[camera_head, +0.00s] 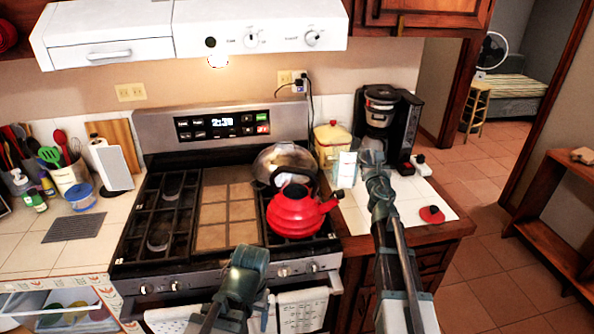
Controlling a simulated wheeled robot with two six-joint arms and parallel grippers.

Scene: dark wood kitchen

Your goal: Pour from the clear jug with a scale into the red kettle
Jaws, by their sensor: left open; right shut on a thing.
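The red kettle (293,214) stands on the right front of the stove, its spout pointing right and its dark handle arched above. The clear jug (346,170) is small and pale in the view, just right of and behind the kettle's spout. My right gripper (366,162) is shut on the jug's right side, over the counter beside the stove. The jug looks about upright; its scale and contents are too small to make out. My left gripper (247,262) is open and empty in front of the stove's front edge, left of and below the kettle.
A red lid-like piece (432,214) lies on the right counter. A coffee maker (385,125), a yellow canister (332,140) and a metal pan with a clear lid (285,160) stand behind. The stove's middle (226,205) is clear. A utensil holder stands left.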

